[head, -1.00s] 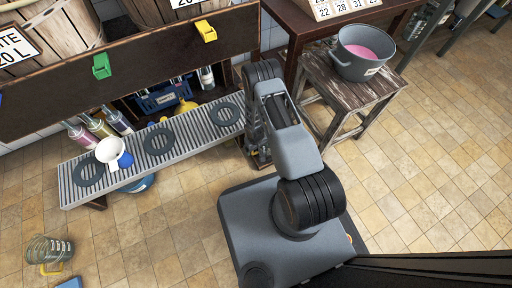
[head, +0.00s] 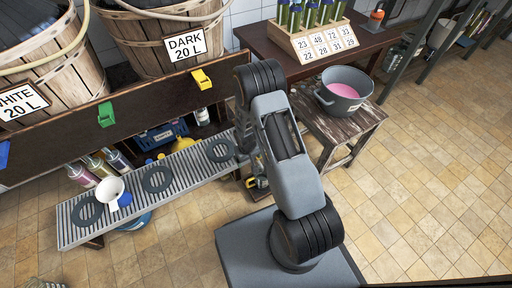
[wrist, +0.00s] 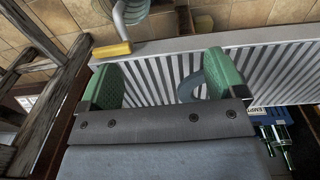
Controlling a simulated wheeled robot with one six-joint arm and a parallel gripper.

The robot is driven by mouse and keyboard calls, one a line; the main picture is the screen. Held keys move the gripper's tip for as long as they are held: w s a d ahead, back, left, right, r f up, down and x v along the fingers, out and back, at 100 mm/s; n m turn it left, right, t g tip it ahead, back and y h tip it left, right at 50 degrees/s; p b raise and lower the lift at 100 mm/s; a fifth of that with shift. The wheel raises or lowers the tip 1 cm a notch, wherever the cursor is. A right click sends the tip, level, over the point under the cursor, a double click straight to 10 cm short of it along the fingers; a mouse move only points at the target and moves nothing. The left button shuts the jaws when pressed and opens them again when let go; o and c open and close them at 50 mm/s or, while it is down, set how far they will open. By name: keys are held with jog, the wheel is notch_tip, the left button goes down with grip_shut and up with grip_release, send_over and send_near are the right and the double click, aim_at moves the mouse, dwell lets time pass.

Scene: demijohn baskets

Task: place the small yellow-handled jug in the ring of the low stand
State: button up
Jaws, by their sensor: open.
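The low slatted stand (head: 190,167) carries several dark rings, including a middle ring (head: 157,179) and a right ring (head: 220,150). In the wrist view, a ring (wrist: 190,86) lies partly behind my right finger. A small greyish ribbed vessel (wrist: 132,12) with a yellow handle (wrist: 112,49) shows at the top, past the stand's edge; it looks like the jug, but its top is cut off. My gripper (wrist: 160,78) is open, its green fingers apart with no object between them.
A white funnel-shaped vessel (head: 111,188) with a blue part is at the left ring. Bottles (head: 99,166) and a blue crate (head: 162,136) are behind the stand. A wooden stool (head: 345,130) bearing a grey pot (head: 343,90) stands right. Tiled floor at right is clear.

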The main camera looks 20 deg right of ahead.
notch_tip(320, 180, up, 21)
jog(key=s+t, duration=0.1)
jog(key=s, duration=0.1)
jog(key=s+a+r+m+t, duration=0.1)
jog(key=s+r, duration=1.2)
jog(key=shift+a+r, duration=0.2)
jog(key=shift+a, duration=0.2)
notch_tip(320, 180, up, 35)
jog(key=t+p, duration=0.1)
jog(key=p, duration=3.2)
jog(key=shift+r+n+p, duration=0.2)
jog(key=shift+n+p, duration=0.1)
jog(key=shift+a, duration=0.1)
